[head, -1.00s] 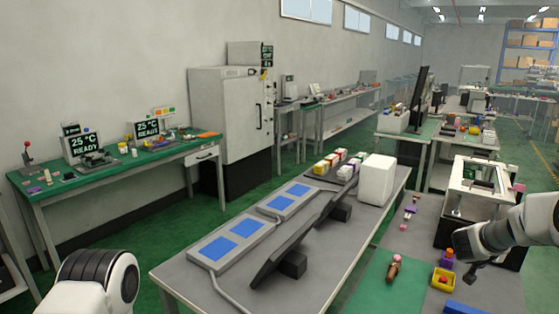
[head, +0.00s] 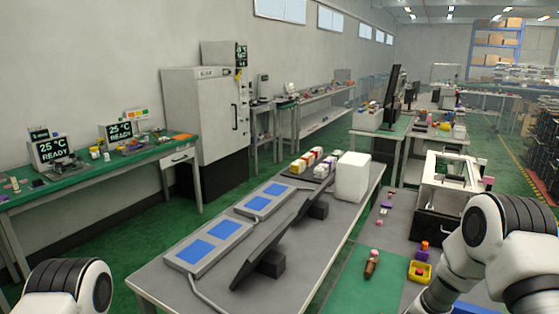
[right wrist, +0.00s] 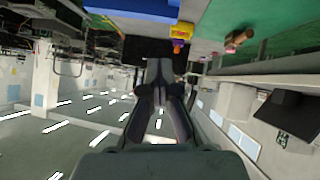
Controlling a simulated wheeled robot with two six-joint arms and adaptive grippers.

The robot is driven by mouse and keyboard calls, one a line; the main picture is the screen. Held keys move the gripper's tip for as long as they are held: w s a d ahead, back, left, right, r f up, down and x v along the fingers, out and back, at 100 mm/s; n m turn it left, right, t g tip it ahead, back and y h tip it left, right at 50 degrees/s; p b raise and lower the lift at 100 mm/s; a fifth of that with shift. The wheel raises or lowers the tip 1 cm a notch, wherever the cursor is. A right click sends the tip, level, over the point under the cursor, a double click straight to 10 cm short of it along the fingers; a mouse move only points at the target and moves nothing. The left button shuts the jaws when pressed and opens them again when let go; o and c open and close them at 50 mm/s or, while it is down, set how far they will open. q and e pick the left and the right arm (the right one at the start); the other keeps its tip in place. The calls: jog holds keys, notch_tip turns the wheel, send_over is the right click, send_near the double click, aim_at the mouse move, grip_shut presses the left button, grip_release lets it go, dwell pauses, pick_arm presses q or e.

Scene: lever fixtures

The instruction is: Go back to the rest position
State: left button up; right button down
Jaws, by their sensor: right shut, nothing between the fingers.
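My right gripper (right wrist: 160,75) shows in the right wrist view with its dark fingers together and nothing between them. It hangs clear of the table surface, which shows upside down along the top of that view. In the head view my right arm is bent at the lower right, and its gripper is out of the frame. Only the upper part of my left arm shows at the lower left, and the left gripper is not in view.
A grey table with blue panels (head: 210,240) and a white box (head: 352,177) stands ahead. On the right bench are a yellow bin (head: 420,271), a brown figure-like item (head: 371,264) and a white-framed machine (head: 446,190). A green bench (head: 85,172) runs along the left wall. Green floor lies between.

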jog(key=s+a+f+n+g+y, duration=0.1)
jog(key=s+a+f, duration=0.3)
jog(key=s, duration=0.2)
jog(key=s+a+f+n+g+y, duration=0.1)
jog(key=s+a+f+y, duration=0.1)
jog(key=s+a+f, duration=0.2)
jog(key=s+a+f+n+g+y, duration=0.1)
jog(key=s+a+f, duration=0.3)
jog(key=s, duration=0.4)
jog(key=shift+s+a+f+n+y, duration=0.2)
jog(key=shift+f+n+y, duration=0.05)
jog(key=shift+n+y, duration=0.25)
jog(key=s+a+g+y, duration=0.1)
jog(key=s+a+g, duration=0.1)
jog(key=s, duration=0.7)
jog(key=s+a+f+n+g+y, duration=0.1)
jog(key=s+a, duration=0.3)
jog(key=s, duration=0.4)
jog(key=shift+s+a+f+n+g+y, duration=0.2)
jog(key=shift+s+a+n+g+y, duration=0.15)
jog(key=shift+g, duration=0.45)
